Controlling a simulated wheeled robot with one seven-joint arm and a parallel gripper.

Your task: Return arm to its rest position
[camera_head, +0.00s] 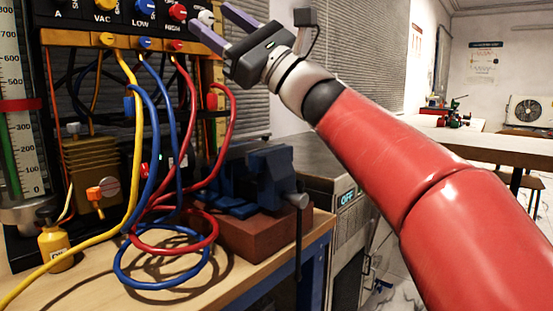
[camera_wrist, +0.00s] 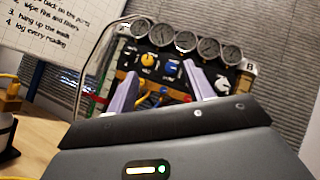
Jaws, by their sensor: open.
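My gripper (camera_head: 222,33) is in the upper middle of the head view, at the end of my red arm. Its two pale purple fingers are apart, with nothing between them. It is raised in front of the right end of the gauge rig's panel (camera_head: 150,18), close to the red and white knobs. Whether a finger touches the panel cannot be told. In the wrist view, the fingers (camera_wrist: 157,92) stand apart with the panel (camera_wrist: 160,68) and several round gauges beyond them.
Yellow, blue and red hoses (camera_head: 165,240) hang from the panel and loop on the wooden bench. A blue vise (camera_head: 255,175) on a reddish block stands below my gripper. A grey cabinet (camera_head: 345,200) marked OFF is right of the bench. A whiteboard (camera_wrist: 60,35) shows in the wrist view.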

